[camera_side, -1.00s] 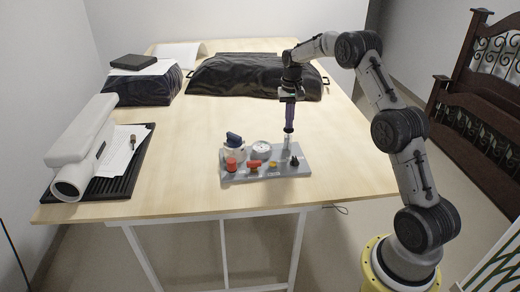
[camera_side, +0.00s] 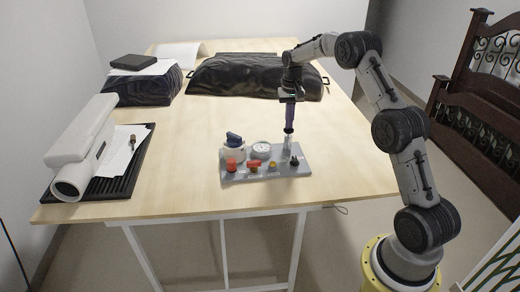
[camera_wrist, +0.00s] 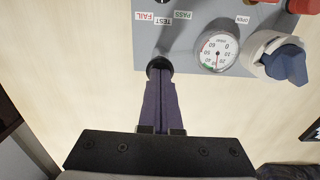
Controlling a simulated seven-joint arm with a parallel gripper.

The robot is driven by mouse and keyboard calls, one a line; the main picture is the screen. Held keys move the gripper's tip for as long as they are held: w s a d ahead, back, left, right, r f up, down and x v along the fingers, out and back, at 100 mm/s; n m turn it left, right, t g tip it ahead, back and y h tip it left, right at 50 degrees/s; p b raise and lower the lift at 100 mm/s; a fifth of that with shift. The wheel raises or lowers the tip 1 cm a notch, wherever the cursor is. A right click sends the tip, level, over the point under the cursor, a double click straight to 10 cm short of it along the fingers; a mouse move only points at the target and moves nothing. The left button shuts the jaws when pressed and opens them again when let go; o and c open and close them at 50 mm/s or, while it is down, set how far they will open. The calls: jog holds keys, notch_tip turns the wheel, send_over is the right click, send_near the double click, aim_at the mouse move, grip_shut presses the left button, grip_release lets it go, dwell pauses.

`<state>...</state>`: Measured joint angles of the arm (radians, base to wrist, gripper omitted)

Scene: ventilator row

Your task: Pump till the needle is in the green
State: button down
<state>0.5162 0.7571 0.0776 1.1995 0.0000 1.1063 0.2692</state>
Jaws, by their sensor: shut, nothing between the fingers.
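The grey pump board (camera_side: 235,177) lies on the table in the side view. A round white gauge (camera_side: 261,150) sits on it and shows larger in the wrist view (camera_wrist: 217,51), with a red arc and a green stretch; I cannot read its needle surely. An upright hand pump (camera_side: 288,143) stands at the board's back right; its black top (camera_wrist: 156,64) shows in the wrist view. My gripper (camera_side: 289,125) has long purple fingers, shut and empty, pointing down over the pump top. In the wrist view the fingertips (camera_wrist: 160,78) overlap the black top; contact cannot be told.
A blue knob (camera_wrist: 285,65) sits beside the gauge, near an OPEN label. Red (camera_side: 231,164), yellow (camera_side: 273,163) and black (camera_side: 295,161) parts line the board's front. A black bag (camera_side: 240,75) lies behind, a white device (camera_side: 85,145) left. The table around the board is clear.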

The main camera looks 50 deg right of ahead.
jog(key=shift+f, duration=0.65)
jog(key=shift+r, duration=1.4)
jog(key=shift+r, duration=2.05)
